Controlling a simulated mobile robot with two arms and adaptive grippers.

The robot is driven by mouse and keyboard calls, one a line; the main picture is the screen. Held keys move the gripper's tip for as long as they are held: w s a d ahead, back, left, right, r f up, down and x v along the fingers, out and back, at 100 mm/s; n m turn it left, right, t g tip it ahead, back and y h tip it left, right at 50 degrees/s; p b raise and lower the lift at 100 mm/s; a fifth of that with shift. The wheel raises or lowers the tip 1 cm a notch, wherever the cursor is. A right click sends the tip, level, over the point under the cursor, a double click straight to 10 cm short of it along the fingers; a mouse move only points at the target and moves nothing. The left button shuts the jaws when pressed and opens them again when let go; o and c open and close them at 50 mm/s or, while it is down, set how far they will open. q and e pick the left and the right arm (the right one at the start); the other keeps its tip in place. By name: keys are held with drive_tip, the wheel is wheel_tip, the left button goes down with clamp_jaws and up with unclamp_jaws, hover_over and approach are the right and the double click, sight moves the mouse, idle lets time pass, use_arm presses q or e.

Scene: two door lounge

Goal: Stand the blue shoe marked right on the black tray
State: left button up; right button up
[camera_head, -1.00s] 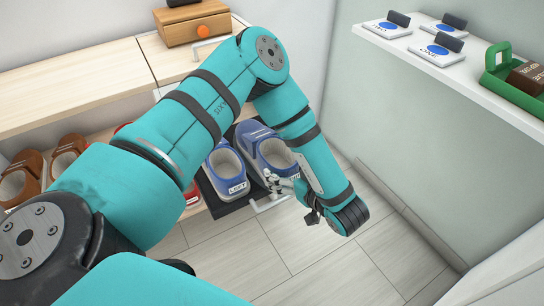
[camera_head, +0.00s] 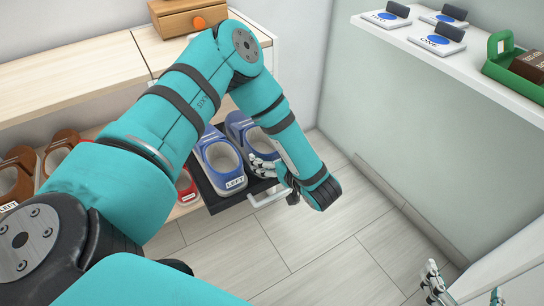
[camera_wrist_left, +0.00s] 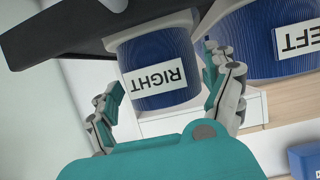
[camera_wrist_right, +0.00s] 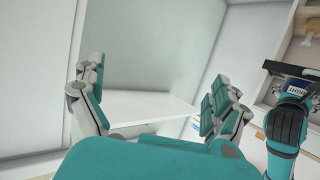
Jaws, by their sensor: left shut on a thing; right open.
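The blue shoe marked right (camera_head: 238,124) is beside the blue shoe marked left (camera_head: 217,153) at the black tray (camera_head: 211,199), partly hidden by my left forearm. My left gripper (camera_head: 266,166) is at its heel. In the left wrist view the shoe's RIGHT label (camera_wrist_left: 157,88) shows upside down between the fingers of my left gripper (camera_wrist_left: 163,68), which is shut on the heel. The black tray (camera_wrist_left: 65,38) is close at its sole; whether they touch I cannot tell. My right gripper (camera_wrist_right: 157,82) is open and empty, and shows at the lower right of the head view (camera_head: 462,290).
Brown shoes (camera_head: 20,172) and red shoes (camera_head: 187,187) stand on the rack left of the tray. A wooden box (camera_head: 185,20) sits on the cabinet. A wall shelf (camera_head: 470,68) on the right holds blue-dotted cards and a green carrier (camera_head: 510,70). The floor (camera_head: 320,245) is clear.

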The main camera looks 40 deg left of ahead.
use_arm(q)
drive_tip(key=o, duration=1.4)
drive_tip(key=shift+d, duration=0.1)
drive_tip(key=shift+s+d+r, duration=0.1)
drive_tip(key=shift+d+r, duration=0.05)
drive_tip(key=shift+d, duration=0.1)
drive_tip(key=p+v, duration=0.2)
drive_tip(key=v, duration=0.9)
drive_tip(key=shift+d+r, duration=0.1)
drive_tip(key=shift+r, duration=0.05)
use_arm(e)
drive_tip(key=s+d+f+g+h, duration=0.1)
drive_tip(key=s+d+f+g, duration=0.1)
drive_tip(key=s+f+g, duration=0.3)
wheel_tip(320, 180, down, 2)
drive_tip(key=shift+s+d+f+g+h, duration=0.1)
drive_tip(key=shift+s+d+g+h, duration=0.25)
drive_tip(key=shift+s, duration=0.4)
drive_tip(key=shift+d, duration=0.15)
